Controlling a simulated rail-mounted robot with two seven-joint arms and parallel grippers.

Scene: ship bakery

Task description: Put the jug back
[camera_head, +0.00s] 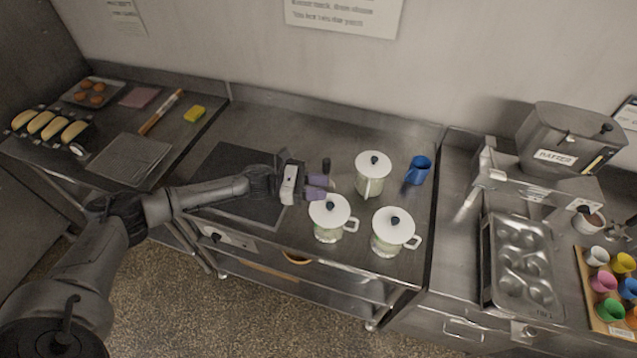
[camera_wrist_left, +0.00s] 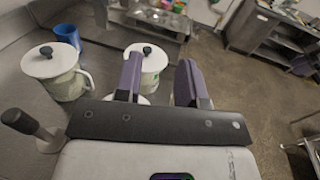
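Three jugs with white lids and black knobs stand upright on the steel counter in the head view: a back jug (camera_head: 373,173), a front left jug (camera_head: 326,234) and a front right jug (camera_head: 391,244). My left gripper (camera_head: 321,181), with purple fingers, is just behind the front left jug's lid and left of the back jug. In the left wrist view the fingers (camera_wrist_left: 160,82) are apart with no jug held between them. The back jug (camera_wrist_left: 60,78) shows at left there; another white-lidded jug stands beyond the fingers, partly hidden by them. My right gripper is out of view.
A blue cup (camera_head: 418,169) stands right of the back jug. A dark flat plate (camera_head: 240,165) lies under my left arm. A muffin tin (camera_head: 522,262) and a steel machine (camera_head: 566,140) stand at right. A yellow sponge (camera_head: 195,114) lies at left.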

